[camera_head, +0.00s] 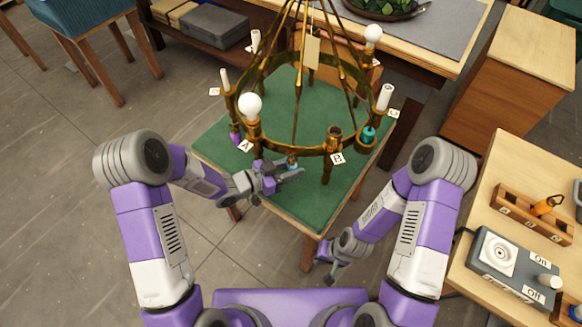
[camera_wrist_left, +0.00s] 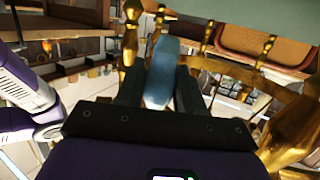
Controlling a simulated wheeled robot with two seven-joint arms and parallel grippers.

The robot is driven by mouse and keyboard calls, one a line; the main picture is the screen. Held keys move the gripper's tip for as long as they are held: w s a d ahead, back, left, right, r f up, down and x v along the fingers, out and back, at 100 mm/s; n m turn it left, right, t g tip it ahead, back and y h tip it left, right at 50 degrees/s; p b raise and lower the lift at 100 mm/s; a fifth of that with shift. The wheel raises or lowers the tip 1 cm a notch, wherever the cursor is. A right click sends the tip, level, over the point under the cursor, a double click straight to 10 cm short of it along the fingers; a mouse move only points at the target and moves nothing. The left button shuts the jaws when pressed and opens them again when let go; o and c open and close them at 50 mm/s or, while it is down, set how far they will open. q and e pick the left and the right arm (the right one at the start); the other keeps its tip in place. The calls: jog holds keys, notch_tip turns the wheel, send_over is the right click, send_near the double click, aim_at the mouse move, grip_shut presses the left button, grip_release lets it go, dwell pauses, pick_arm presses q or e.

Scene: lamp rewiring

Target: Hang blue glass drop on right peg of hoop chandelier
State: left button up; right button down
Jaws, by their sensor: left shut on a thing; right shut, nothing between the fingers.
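The hoop chandelier (camera_head: 290,150) stands over a green-topped table, a brass ring with candle sleeves and bulbs. My left gripper (camera_head: 290,172) is at the near side of the hoop, below its front rim, between the tags A and B. It is shut on the blue glass drop, which shows pale blue between the fingers in the left wrist view (camera_wrist_left: 160,72). In the head view only a small part of the drop (camera_head: 292,161) shows. A teal drop (camera_head: 368,134) hangs at the hoop's right, and a purple drop (camera_head: 235,138) at its left. My right gripper (camera_head: 332,276) is shut and empty, low beside the table.
The green table top (camera_head: 215,150) is mostly bare beneath the hoop. At the right, a wooden bench holds a rack (camera_head: 515,215) with an orange drop (camera_head: 548,204) and a switch box (camera_head: 505,275). A wooden cabinet (camera_head: 515,75) stands behind it.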

dwell(0.4)
pick_arm(q)
jog(key=o, duration=1.1)
jog(key=p+v, duration=0.1)
jog(key=v, duration=0.6)
jog(key=shift+a+p, duration=0.2)
jog(key=shift+p, duration=0.2)
jog(key=shift+s, duration=0.25)
dwell(0.6)
